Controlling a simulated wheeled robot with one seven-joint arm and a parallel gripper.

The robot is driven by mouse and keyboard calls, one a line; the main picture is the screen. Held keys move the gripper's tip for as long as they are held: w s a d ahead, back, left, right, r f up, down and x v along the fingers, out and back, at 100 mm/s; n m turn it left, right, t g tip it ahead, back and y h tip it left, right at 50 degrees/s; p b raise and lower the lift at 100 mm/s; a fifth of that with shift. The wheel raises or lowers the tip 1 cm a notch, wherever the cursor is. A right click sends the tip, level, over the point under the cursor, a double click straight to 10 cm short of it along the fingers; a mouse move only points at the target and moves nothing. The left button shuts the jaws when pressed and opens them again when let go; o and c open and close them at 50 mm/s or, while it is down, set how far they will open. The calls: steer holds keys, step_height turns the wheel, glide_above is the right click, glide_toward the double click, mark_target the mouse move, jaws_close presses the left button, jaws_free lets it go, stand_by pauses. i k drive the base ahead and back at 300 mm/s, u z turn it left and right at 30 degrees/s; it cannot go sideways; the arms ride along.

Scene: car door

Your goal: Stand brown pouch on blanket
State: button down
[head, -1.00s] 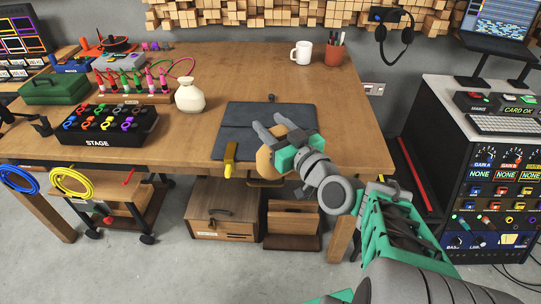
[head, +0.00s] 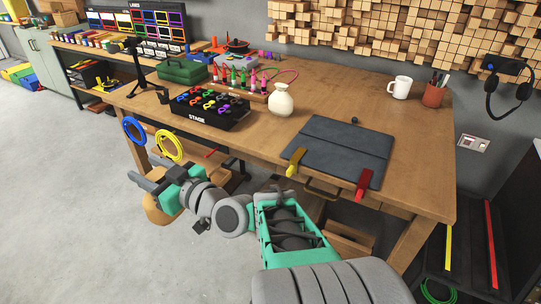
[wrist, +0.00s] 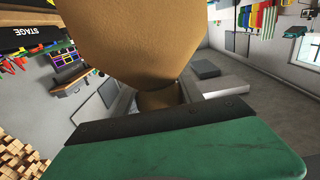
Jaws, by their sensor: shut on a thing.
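My gripper (head: 150,184) is shut on the brown pouch (head: 155,211), at the lower left of the head view. It holds the pouch in front of the table, with the floor behind it. In the wrist view the rounded tan-brown pouch (wrist: 145,45) fills the upper middle, and its lower part is partly hidden by the dark finger edge. A dark grey folded flat piece, which looks like the blanket (head: 340,147), lies on the table's right half, near the front edge. Its top is bare. The gripper and pouch are well to its left.
A yellow clamp (head: 295,162) and a red clamp (head: 363,185) sit at the blanket's front edge. A cream pouch (head: 281,101) and the black STAGE box (head: 208,111) stand left of it. A white mug (head: 400,87) and a pen cup (head: 434,95) stand behind right.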

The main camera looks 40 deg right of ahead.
mark_target(334, 157)
steer(key=u, duration=0.4)
steer(key=i, duration=1.25)
steer(key=z, duration=1.75)
